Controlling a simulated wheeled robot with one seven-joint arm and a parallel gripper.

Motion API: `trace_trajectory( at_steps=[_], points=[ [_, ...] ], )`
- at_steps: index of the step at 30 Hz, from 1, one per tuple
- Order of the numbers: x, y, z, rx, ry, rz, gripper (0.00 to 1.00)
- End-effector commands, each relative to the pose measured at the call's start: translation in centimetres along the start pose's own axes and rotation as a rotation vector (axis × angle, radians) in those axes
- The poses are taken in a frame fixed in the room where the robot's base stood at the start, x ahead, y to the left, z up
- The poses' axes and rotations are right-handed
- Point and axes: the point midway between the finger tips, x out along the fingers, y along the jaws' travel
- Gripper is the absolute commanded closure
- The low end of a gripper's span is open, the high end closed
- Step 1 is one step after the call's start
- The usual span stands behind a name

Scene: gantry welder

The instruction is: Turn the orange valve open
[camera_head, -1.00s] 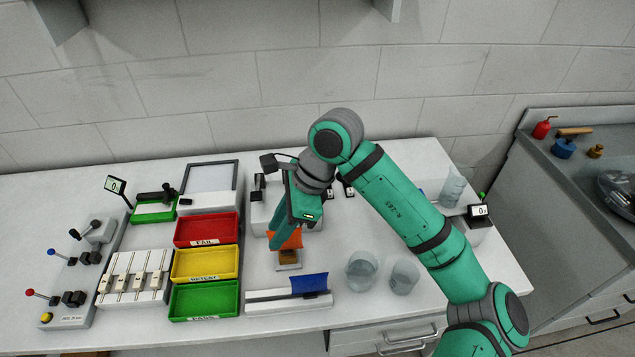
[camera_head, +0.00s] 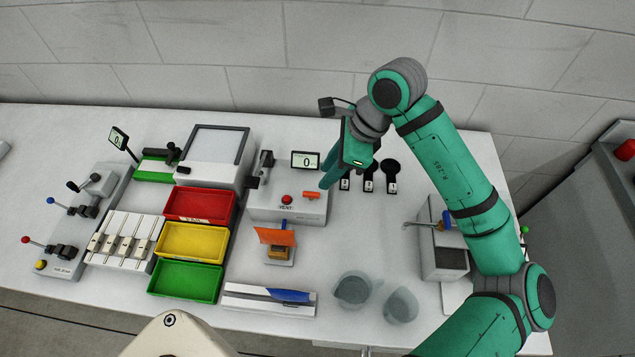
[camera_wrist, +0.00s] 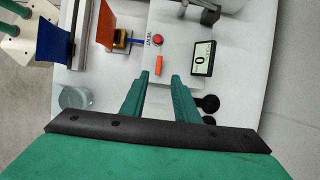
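The orange valve (camera_head: 311,195) is a small bar-shaped handle on the front right of a light grey box (camera_head: 262,212), beside a red button and below a display reading 0. In the wrist view the orange valve (camera_wrist: 158,65) lies just beyond the fingertips, in line with the gap between them. My gripper (camera_head: 326,186) is by the right side of the box, close to the valve. The wrist view shows my gripper (camera_wrist: 160,80) open, with nothing between its fingers. Whether a finger touches the valve cannot be told.
A block with a raised orange flap (camera_head: 277,238) stands in front of the box. Two clear beakers (camera_head: 354,289) stand at the front. Black round-headed items (camera_head: 390,172) lie right of my gripper. Red, yellow and green trays (camera_head: 188,280) are to the left.

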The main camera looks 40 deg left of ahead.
Motion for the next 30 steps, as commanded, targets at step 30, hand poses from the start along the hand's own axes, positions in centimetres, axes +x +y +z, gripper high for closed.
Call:
trace_trajectory(
  at_steps=[30],
  points=[
    [7.9,0.0,0.2,-0.005,0.000,0.002,1.00]
  ],
)
